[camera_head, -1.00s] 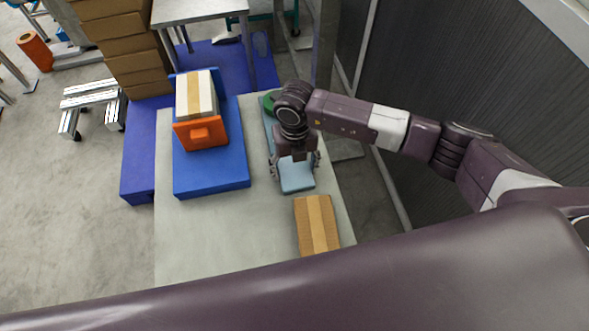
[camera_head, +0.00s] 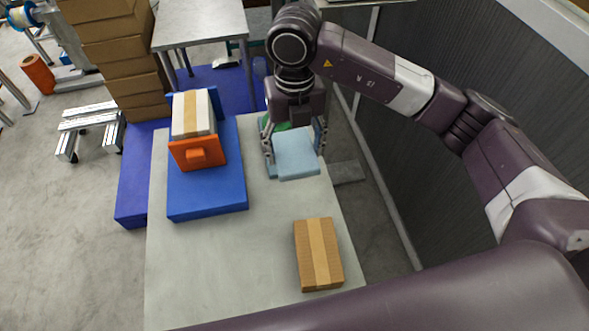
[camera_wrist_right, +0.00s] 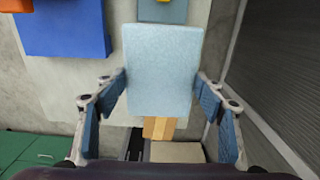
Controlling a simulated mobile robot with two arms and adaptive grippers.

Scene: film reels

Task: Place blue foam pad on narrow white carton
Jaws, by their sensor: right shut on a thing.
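The light blue foam pad (camera_head: 296,155) is held in my right gripper (camera_head: 294,150), above the right side of the grey table. In the right wrist view the pad (camera_wrist_right: 162,70) lies between the two fingers, which are shut on it from both sides. The narrow white carton (camera_head: 205,114) with a tan tape strip rests to the left, behind an orange piece with a handle (camera_head: 197,154), above the blue block. It is apart from the pad. My left gripper is not in view.
The wide blue block (camera_head: 208,203) stands on the grey table (camera_head: 220,270). A brown taped carton (camera_head: 318,254) lies at the table's near right. A green object (camera_head: 277,127) is partly hidden behind my right gripper. Brown boxes (camera_head: 115,50) are stacked at the far left.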

